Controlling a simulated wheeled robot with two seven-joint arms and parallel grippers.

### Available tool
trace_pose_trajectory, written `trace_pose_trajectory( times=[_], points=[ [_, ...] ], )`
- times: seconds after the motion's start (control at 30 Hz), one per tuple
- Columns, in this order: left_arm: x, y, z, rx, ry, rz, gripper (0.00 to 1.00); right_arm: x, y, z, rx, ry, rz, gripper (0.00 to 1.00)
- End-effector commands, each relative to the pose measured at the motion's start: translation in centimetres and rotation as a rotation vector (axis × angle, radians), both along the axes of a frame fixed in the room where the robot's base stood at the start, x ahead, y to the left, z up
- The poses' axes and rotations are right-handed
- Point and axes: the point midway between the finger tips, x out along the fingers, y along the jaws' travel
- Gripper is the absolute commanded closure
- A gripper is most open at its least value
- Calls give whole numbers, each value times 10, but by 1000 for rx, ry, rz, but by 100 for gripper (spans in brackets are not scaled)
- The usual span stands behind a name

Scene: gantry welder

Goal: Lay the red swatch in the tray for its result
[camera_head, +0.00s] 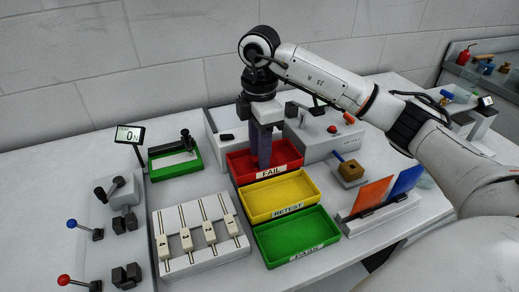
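My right gripper (264,140) points down over the red FAIL tray (294,155). A narrow dark purple-grey piece runs from it down into the tray; I cannot tell whether this is its fingers or something held. An orange-red swatch (370,195) stands upright in a pale rack (377,216) at the right, in front of a blue swatch (407,179). No other red swatch can be made out; one against the red tray floor could be hidden by the gripper. The yellow RETEST tray (279,192) and green PASS tray (294,234) lie in front. My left gripper is out of view.
A white fixture with several sliders (199,236) stands left of the trays. A green-based device (174,163) and a small display (130,134) are behind it. Levers (85,231) stand far left. A wooden block (349,172) sits right of the trays, before a grey machine (325,132).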

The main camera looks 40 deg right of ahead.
Motion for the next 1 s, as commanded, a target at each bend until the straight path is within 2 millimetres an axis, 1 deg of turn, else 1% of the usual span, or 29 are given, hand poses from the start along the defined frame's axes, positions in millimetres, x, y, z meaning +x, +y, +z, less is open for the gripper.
trace_pose_trajectory(
  times=[0.13,0.23,0.27,0.4,0.5,0.6,0.7,0.8,0.9,1.0],
  points=[
    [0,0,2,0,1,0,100,0,0,4,0,-1,0,67],
    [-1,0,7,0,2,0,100,0,0,16,0,-1,0,67],
    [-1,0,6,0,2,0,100,1,0,19,1,-2,0,67],
    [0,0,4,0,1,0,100,1,1,48,1,-5,1,67],
    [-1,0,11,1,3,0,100,1,0,74,0,-6,-1,67],
    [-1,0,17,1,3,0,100,1,-1,97,-2,-5,-2,67],
    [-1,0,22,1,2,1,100,1,0,113,-1,-4,-1,67],
    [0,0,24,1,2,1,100,1,0,125,-1,-3,-1,67],
    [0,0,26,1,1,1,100,1,0,131,0,-1,-1,67],
    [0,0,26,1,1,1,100,0,0,132,0,0,-1,67]
  ],
)
